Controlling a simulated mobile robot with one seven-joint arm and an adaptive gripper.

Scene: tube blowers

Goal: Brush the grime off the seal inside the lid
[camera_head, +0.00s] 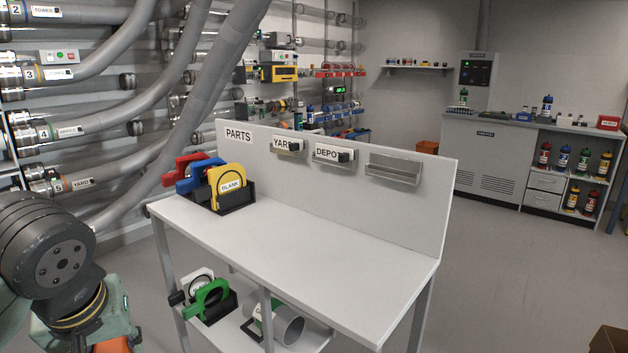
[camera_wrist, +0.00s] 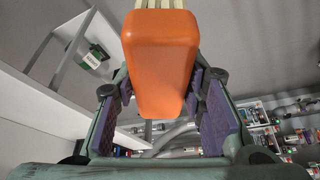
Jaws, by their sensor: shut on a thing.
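In the wrist view my gripper (camera_wrist: 158,92) is shut on a brush (camera_wrist: 160,58) with a smooth orange handle. Its pale bristles show at the top edge of that view, pointing away from my palm. The purple finger pads lie either side of the handle. In the head view a bit of the orange handle (camera_head: 112,345) shows at the bottom left, below my wrist; most of the brush is out of frame. I cannot make out the lid's seal or any grime on it in either view.
A white parts bench (camera_head: 310,225) stands close on the right, with red, blue and yellow BLANK parts (camera_head: 229,186) on top and a green part (camera_head: 210,298) below. Large grey tubes (camera_head: 110,100) line the left wall.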

